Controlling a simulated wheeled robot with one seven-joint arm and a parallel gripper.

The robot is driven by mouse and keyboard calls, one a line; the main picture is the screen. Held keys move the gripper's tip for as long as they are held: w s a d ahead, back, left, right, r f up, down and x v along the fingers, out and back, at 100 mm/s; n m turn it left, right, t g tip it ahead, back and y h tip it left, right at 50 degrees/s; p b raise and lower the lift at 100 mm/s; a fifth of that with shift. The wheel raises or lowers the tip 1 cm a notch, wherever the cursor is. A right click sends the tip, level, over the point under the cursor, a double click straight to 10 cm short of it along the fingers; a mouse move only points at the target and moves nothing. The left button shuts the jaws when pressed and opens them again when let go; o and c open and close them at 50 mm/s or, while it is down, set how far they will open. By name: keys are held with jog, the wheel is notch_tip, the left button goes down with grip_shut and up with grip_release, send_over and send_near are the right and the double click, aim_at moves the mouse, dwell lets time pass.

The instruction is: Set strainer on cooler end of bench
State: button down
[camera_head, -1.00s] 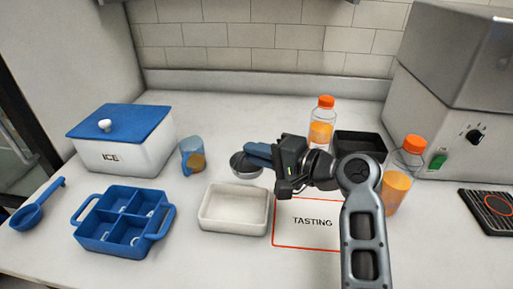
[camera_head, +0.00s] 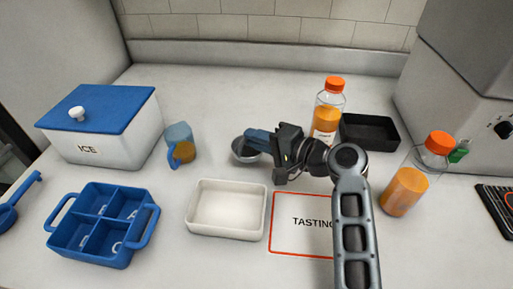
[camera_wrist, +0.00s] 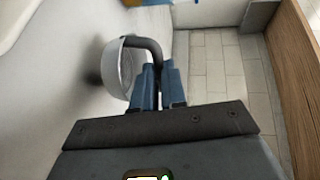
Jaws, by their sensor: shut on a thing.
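The strainer (camera_head: 243,151) is a small round metal bowl with a dark handle. My gripper (camera_head: 256,139) is shut on its handle, with the bowl sticking out to the left. In the wrist view the bowl (camera_wrist: 125,72) stands on edge in the picture, and the blue fingers (camera_wrist: 160,85) grip the dark handle. The bowl is over the bench (camera_head: 230,90), behind the white tray; whether it touches the bench is unclear. The cooler (camera_head: 105,135), a white box marked ICE with a blue lid (camera_head: 100,108), stands at the bench's left end.
In front are a blue divided caddy (camera_head: 146,226), a white tray (camera_head: 228,231) and a blue scoop (camera_head: 8,215). Two orange-capped bottles (camera_head: 327,112) (camera_head: 406,188) and a black tray (camera_head: 370,145) stand right. Bench behind the cup is clear.

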aim_at(237, 142)
jog(key=shift+f, duration=1.6)
jog(key=shift+f, duration=0.15)
jog(key=c, duration=1.2)
grip_release()
jog(key=shift+r, duration=0.2)
jog(key=p+v, duration=0.4)
jog(key=v, duration=0.8)
jog(key=shift+d, duration=0.1)
